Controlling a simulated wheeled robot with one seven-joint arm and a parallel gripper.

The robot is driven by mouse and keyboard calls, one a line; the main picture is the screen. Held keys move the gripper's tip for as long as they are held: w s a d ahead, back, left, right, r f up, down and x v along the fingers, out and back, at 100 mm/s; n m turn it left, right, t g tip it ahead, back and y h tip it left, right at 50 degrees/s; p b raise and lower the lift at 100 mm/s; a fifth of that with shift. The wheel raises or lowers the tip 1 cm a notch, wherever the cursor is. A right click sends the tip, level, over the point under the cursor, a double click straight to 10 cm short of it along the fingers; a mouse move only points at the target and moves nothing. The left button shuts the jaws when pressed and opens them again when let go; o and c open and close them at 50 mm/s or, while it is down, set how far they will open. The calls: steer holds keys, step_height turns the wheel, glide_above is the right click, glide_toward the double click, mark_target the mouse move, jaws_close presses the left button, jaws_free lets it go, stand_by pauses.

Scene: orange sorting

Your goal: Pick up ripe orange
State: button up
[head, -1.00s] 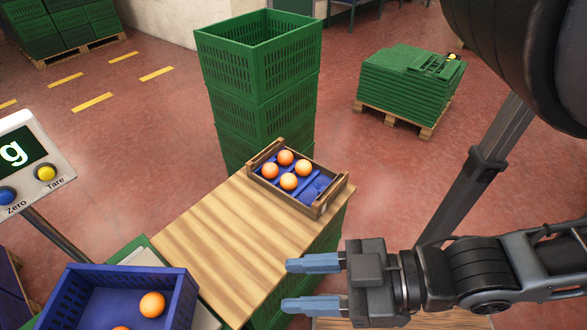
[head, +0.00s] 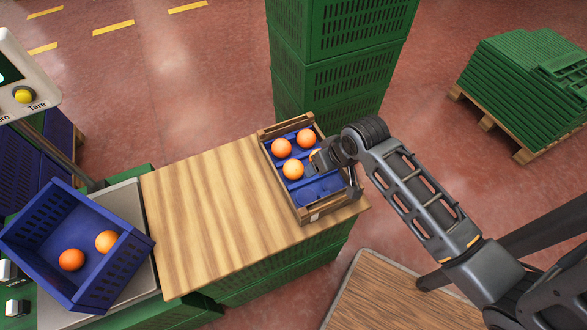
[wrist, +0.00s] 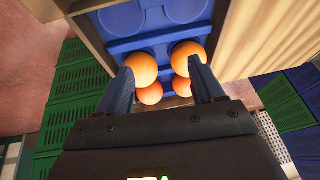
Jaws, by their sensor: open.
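A small wooden crate (head: 287,207) with a blue insert (head: 308,188) stands at the right end of the wooden table. Several oranges lie in it, among them a far left one (head: 282,147), a far right one (head: 306,138) and a near left one (head: 293,169). Another is partly hidden by my gripper (head: 322,160), which is at the crate's right side. In the wrist view my gripper (wrist: 161,68) is open. Its left finger is beside a near orange (wrist: 141,69), its right finger beside another (wrist: 188,53); I cannot tell whether they touch.
A blue bin (head: 120,262) with two oranges (head: 71,259) stands on a scale at the left. The wooden tabletop (head: 205,215) between is clear. Green stacked crates (head: 338,60) rise behind the wooden crate. A pallet of green crates (head: 525,85) is at the right.

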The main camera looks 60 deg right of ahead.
mark_target(296, 163)
steer(key=w+d+r+m+g+y, duration=0.2)
steer(key=w+y, duration=0.2)
steer(key=w, duration=0.2)
steer(key=shift+a+x, duration=0.2)
steer(key=shift+x, duration=1.7)
steer(key=shift+a+x, duration=0.15)
steer(key=shift+x, duration=1.75)
steer(key=shift+r, duration=0.1)
steer(key=shift+c, duration=0.2)
steer(key=c, duration=0.7)
steer(key=shift+r, duration=0.1)
